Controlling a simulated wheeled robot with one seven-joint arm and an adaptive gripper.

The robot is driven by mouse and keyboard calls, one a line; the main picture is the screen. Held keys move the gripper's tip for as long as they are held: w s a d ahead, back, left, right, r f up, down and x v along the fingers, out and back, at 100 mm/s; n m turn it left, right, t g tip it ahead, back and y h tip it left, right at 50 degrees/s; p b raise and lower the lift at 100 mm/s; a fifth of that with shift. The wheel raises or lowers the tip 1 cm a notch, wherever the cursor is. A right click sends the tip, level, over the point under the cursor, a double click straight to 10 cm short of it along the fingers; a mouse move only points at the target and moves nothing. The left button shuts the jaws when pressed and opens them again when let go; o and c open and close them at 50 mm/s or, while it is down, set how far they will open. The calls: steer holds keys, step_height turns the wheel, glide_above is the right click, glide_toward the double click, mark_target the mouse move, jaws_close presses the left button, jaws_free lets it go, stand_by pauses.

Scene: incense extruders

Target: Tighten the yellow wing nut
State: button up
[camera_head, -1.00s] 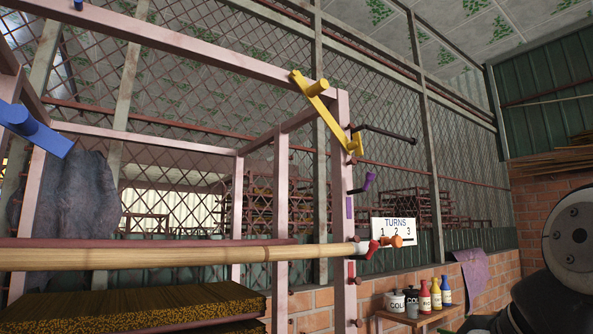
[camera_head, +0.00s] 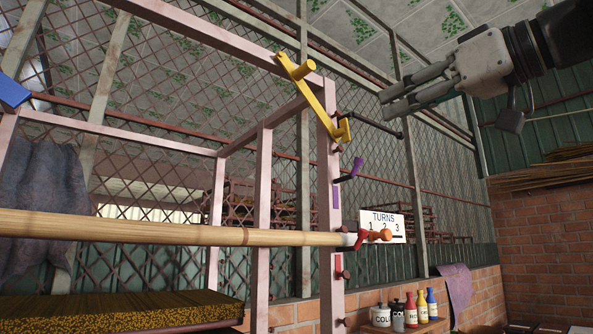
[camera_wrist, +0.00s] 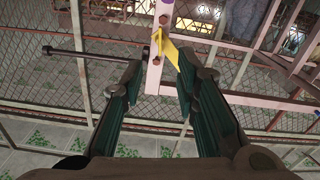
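The yellow wing nut (camera_head: 318,92) is a long flat bar at the top of the pink frame post. A round peg sticks out near its upper end, and its lower end is bent beside a bolt on the post. It also shows in the wrist view (camera_wrist: 171,50), ahead of and between my fingers. My gripper (camera_head: 386,105) is raised to the right of the yellow piece, clearly apart from it and pointing left toward it. Its two fingers are spread and empty, as the wrist view (camera_wrist: 160,70) also shows.
A dark rod (camera_head: 372,125) juts right from the post, just below my fingers. Below it are a purple piece (camera_head: 352,170), a red piece (camera_head: 361,239) by a bamboo pole (camera_head: 170,228), and a "TURNS" sign (camera_head: 396,220). Bottles (camera_head: 422,305) stand lower right.

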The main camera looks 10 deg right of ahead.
mark_target(349, 129)
steer(key=p+x, duration=0.2)
steer(key=x, duration=0.8)
steer(key=shift+w+a, duration=0.25)
steer(key=shift+w, duration=0.05)
steer(key=shift+c, duration=0.3)
jaws_close()
